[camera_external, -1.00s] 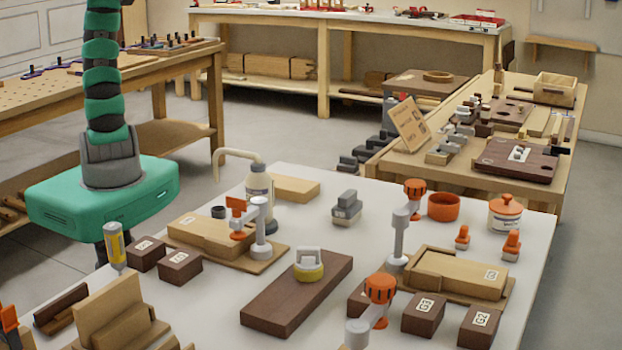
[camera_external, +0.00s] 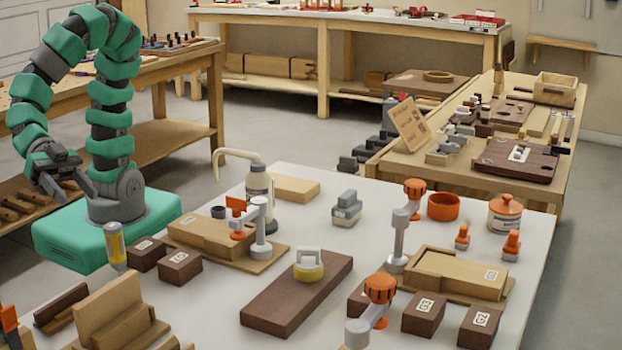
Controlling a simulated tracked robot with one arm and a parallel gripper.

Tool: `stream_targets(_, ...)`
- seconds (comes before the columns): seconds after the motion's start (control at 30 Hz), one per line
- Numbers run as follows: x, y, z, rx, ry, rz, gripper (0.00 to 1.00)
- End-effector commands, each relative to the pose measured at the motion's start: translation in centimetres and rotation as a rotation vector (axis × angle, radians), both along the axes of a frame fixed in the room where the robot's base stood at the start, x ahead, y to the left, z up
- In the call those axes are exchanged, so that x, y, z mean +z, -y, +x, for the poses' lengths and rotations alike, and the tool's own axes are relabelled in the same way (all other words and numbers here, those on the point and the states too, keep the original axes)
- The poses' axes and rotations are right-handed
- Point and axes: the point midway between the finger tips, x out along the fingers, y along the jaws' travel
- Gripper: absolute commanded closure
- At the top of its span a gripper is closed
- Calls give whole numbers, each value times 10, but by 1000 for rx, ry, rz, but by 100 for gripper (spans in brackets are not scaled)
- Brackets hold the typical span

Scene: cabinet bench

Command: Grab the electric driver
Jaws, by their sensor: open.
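My gripper (camera_external: 76,192) hangs at the left of the picture, above my green base, with its dark fingers spread and nothing seen between them. I cannot clearly pick out the electric driver. A yellow and grey upright tool (camera_external: 115,246) stands at the left edge of the white table, below and right of my gripper and apart from it. An orange and black object (camera_external: 9,322) is cut off by the left picture edge. Either could be the driver; their details are too small to tell.
The white table (camera_external: 215,305) carries dark blocks (camera_external: 180,267), a brown board with a yellow-based clamp (camera_external: 308,266), a bottle with a curved spout (camera_external: 259,188) and grey-orange posts (camera_external: 399,232). Wooden stepped blocks (camera_external: 118,318) stand at front left. Benches stand behind.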

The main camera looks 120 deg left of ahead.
Motion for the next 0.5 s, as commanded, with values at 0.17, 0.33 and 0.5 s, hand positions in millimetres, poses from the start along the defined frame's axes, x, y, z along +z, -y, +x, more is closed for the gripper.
stream_targets(0.17,-36,-20,-29,3,20,154,44)
stream_targets(0.33,-45,-29,-35,7,28,205,44)
stream_targets(0.5,-51,-29,-20,14,29,204,44)
